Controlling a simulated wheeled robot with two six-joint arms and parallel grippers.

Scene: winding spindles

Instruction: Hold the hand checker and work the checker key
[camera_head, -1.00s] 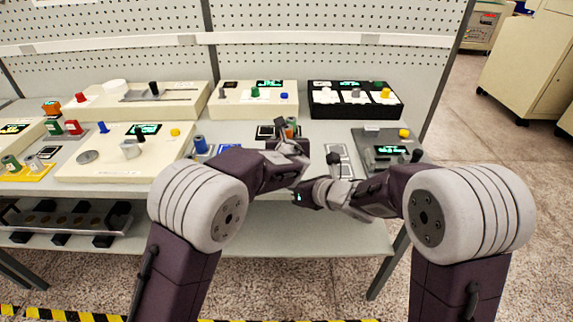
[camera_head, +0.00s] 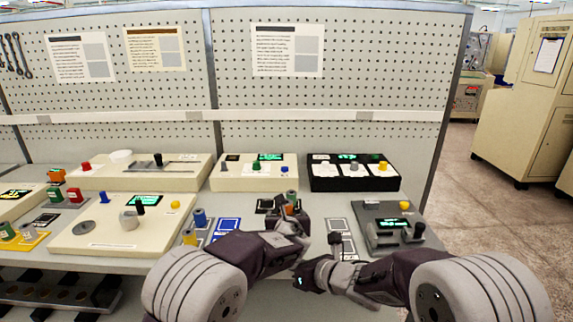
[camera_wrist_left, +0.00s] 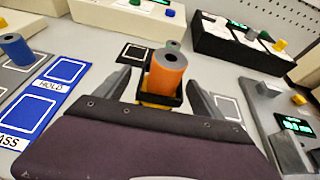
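No part is clearly marked as the hand checker. A grey unit (camera_head: 385,238) with a green display, yellow knob and dark lever stands at the bench's right; it also shows at the right of the left wrist view (camera_wrist_left: 272,103). My left gripper (camera_head: 290,207) is over the middle of the bench. In the left wrist view its fingers (camera_wrist_left: 160,95) stand apart, with an orange cylinder (camera_wrist_left: 168,75) between them and gaps on both sides. The cylinder has a grey top and a black collar around its lower part. My right gripper (camera_head: 308,272) points left, low in front; its fingers are unclear.
A blue mat (camera_head: 226,228) and blue cylinder (camera_head: 200,216) lie left of my left gripper. Cream consoles (camera_head: 120,240) fill the left. A black panel (camera_head: 352,182) stands behind, before the pegboard (camera_head: 340,95). A white-outlined strip (camera_head: 341,240) lies right of my left gripper.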

